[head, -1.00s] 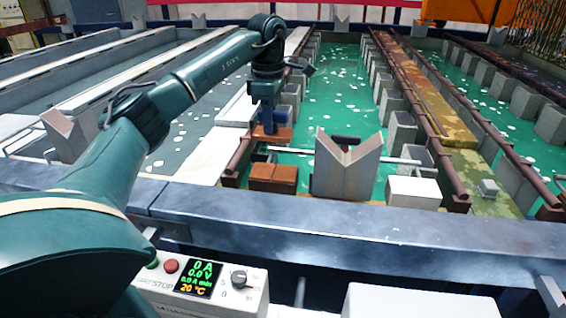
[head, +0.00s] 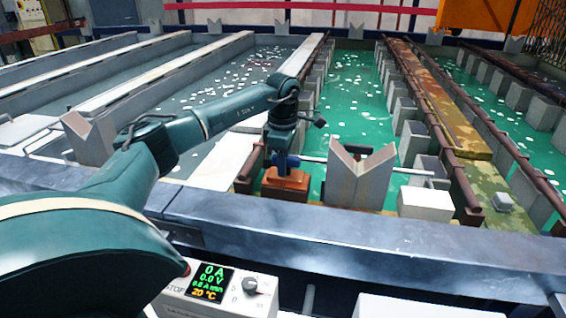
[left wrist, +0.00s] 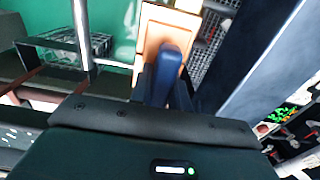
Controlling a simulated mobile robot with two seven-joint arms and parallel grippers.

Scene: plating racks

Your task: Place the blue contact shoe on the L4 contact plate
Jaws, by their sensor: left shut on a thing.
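The blue contact shoe (head: 285,163) has a blue handle over a copper-brown base. My left gripper (head: 282,153) is shut on its handle from above. The shoe's base sits right at the copper-brown contact plate (head: 285,195) beside the near grey V-shaped saddle; they look touching or nearly so, and I cannot tell if there is a gap. In the left wrist view the blue handle of the shoe (left wrist: 168,66) is between the jaws, with the orange-copper face beyond it. No L4 label is readable. My right gripper is not in view.
The grey V-shaped saddle (head: 358,178) stands close right of the shoe. A thin metal rod (head: 400,170) runs behind it. A white block (head: 425,203) is further right. A steel ledge (head: 330,230) and a control box (head: 215,290) lie in front. Green bath liquid lies behind.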

